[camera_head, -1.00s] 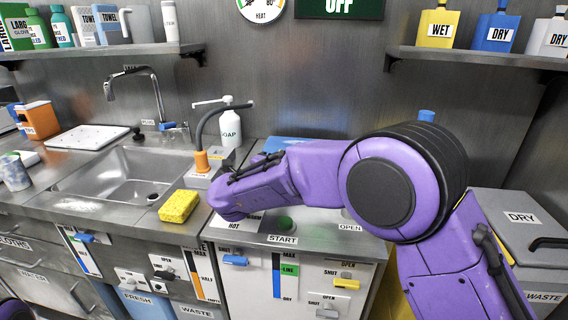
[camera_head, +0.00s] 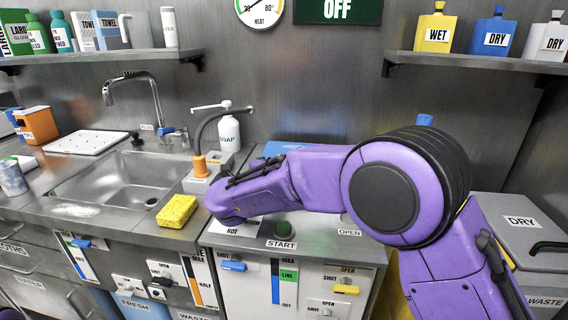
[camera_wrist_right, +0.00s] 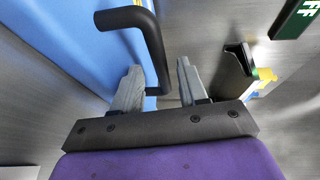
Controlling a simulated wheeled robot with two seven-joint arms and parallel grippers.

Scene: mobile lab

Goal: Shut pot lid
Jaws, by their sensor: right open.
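A blue lid-like panel (camera_wrist_right: 60,45) with a black bent bar handle (camera_wrist_right: 150,45) fills the upper left of the right wrist view. My right gripper (camera_wrist_right: 157,75) is open there, with the lower end of the handle between its two grey fingers; I cannot tell whether they touch it. In the head view a strip of blue (camera_head: 285,148) shows behind my purple right arm, above the counter unit with the START button (camera_head: 282,229). My right gripper is hidden behind the arm in that view, and so is most of the blue panel. My left gripper is not seen.
A sink (camera_head: 125,180), a soap bottle (camera_head: 229,130) and a yellow sponge (camera_head: 177,211) are left of the arm. A grey DRY bin (camera_head: 520,235) stands at right. Shelves with bottles (camera_head: 437,30) run along the back wall.

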